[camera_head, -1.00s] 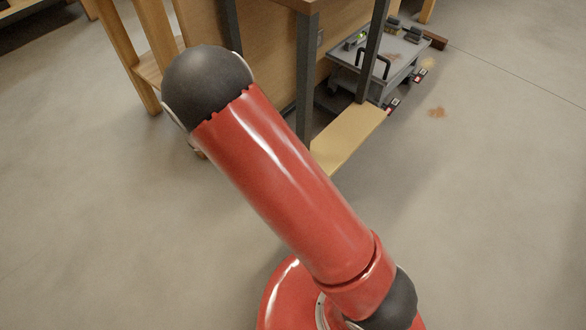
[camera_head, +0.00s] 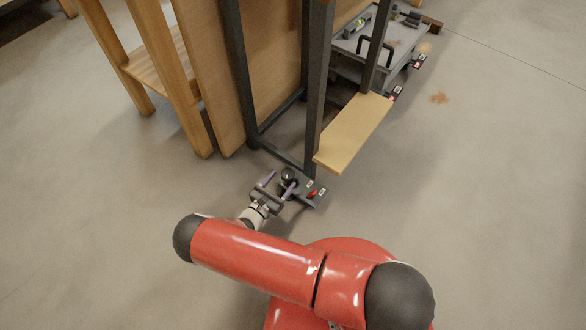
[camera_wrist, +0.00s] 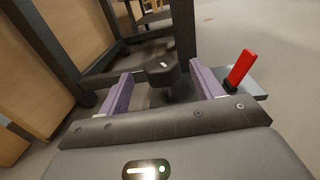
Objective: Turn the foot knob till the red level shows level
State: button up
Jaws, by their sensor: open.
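The foot knob (camera_head: 288,174) is a dark round knob low at the foot of the dark metal frame. It also shows in the wrist view (camera_wrist: 163,72), with a white mark on top. My gripper (camera_head: 279,185) is low beside it with purple fingers. In the wrist view my gripper (camera_wrist: 160,76) is open, its fingers on either side of the knob with gaps showing. A small bar with a yellow-green vial (camera_head: 351,29) lies on the grey top; I cannot tell whether it is the red level, and its bubble is too small to read.
A red lever (camera_wrist: 240,68) stands on a grey plate just right of the right finger. Dark frame posts (camera_head: 317,90) and a wooden shelf board (camera_head: 352,134) rise close behind. A grey platform (camera_head: 400,42) stands farther back.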

aim_at(291, 170)
jog(key=x, duration=0.6)
jog(key=shift+w+d, duration=0.15)
jog(key=shift+w, duration=0.05)
jog(key=c, duration=1)
